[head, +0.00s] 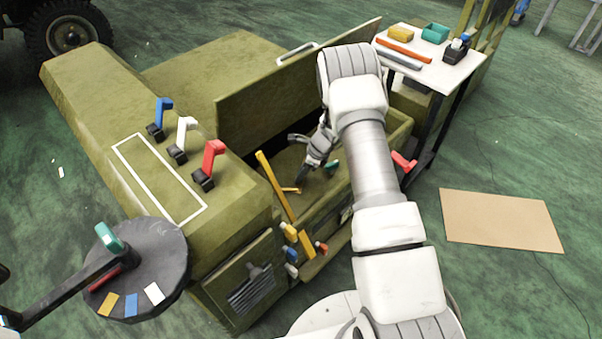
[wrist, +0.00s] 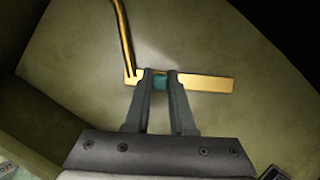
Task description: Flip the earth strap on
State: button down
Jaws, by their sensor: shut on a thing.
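A flat brass strap (wrist: 207,84) lies across the bay floor in the wrist view. A brass rod (wrist: 123,35) comes down to its left end. My gripper (wrist: 160,80) is shut on a small teal grip (wrist: 160,84) at the strap's middle. In the head view my gripper (head: 302,176) reaches down into the open bay of the olive cabinet (head: 245,108), with the brass strap (head: 291,190) just below the fingertips.
A raised olive panel (head: 270,95) stands behind the bay. A long yellow bar (head: 274,186) slants at its left front. Blue (head: 160,112), white (head: 183,134) and red (head: 210,158) levers stand on the cabinet top. A white side table (head: 440,72) is at the right.

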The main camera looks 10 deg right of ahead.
jog(key=m, duration=0.2)
jog(key=s+d+m+t+h, duration=0.1)
jog(key=m, duration=0.1)
jog(key=shift+s+d+f+m+t, duration=0.1)
jog(key=shift+d+m+t, duration=0.05)
jog(key=shift+m+t, duration=0.2)
jog(key=shift+s+d+m+h+b, duration=0.1)
jog(key=shift+s+m+h+b, duration=0.1)
jog(key=shift+m+b, duration=0.3)
jog(key=shift+s+d+m+h+b, duration=0.1)
jog(key=shift+m+h+b, duration=0.15)
jog(key=shift+m, duration=0.4)
jog(key=shift+s+m+t+h+b, duration=0.25)
jog(key=shift+m+t+b, duration=0.1)
jog(key=shift+m+b, duration=0.45)
jog(key=shift+d, duration=0.1)
jog(key=c, duration=0.8)
grip_release()
jog(key=shift+o, duration=0.2)
